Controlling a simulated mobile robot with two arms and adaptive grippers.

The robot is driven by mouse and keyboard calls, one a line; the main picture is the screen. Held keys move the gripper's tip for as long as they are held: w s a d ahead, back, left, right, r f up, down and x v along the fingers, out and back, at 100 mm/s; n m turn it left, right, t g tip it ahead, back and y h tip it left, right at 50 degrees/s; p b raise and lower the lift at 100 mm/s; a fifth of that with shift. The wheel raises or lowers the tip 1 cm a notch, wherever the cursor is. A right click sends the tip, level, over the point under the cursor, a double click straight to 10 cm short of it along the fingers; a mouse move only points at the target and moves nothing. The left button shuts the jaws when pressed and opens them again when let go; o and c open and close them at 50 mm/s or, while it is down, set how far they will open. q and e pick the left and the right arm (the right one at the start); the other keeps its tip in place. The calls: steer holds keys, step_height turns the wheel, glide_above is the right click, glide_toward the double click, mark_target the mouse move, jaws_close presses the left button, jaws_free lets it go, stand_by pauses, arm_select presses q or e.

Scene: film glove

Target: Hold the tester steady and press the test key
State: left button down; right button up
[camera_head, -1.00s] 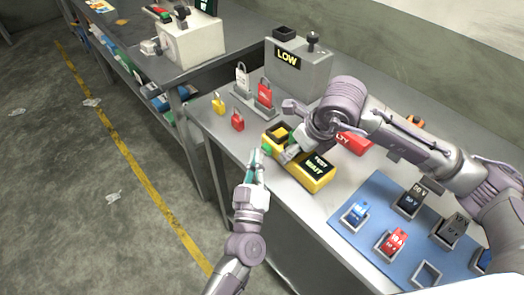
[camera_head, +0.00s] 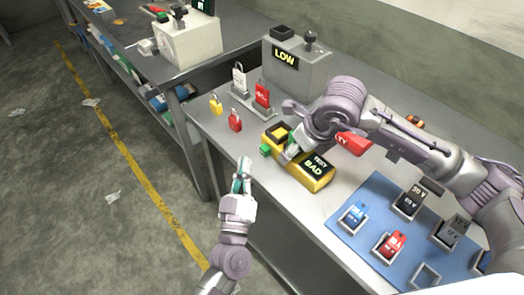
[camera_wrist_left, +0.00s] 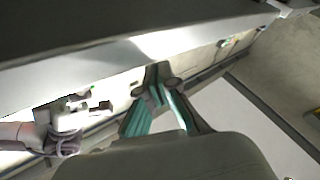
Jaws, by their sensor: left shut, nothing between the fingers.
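The yellow tester (camera_head: 312,177) lies near the front edge of the grey bench. Its dark display (camera_head: 315,165) reads TEST and BAD in green. A green key (camera_head: 266,150) sticks out at its left end. My left gripper (camera_head: 244,163) is shut and empty, in front of the bench edge and apart from the key. Its teal fingers (camera_wrist_left: 160,95) also show in the left wrist view, where the tester is not clearly visible. My right gripper (camera_head: 292,149) is at the middle of the tester; its arm hides much of the contact.
A red box (camera_head: 354,143) lies behind the tester. A blue mat (camera_head: 345,234) with battery-like blocks in holders is at the right. Padlocks, a red one (camera_head: 235,120) among them, stand to the left. A grey box (camera_head: 296,70) marked LOW stands behind.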

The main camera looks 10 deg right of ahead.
arm_select(q)
steer(key=shift+s+a, duration=0.6)
steer(key=shift+a, duration=0.3)
arm_select(e)
steer(key=o, duration=1.7)
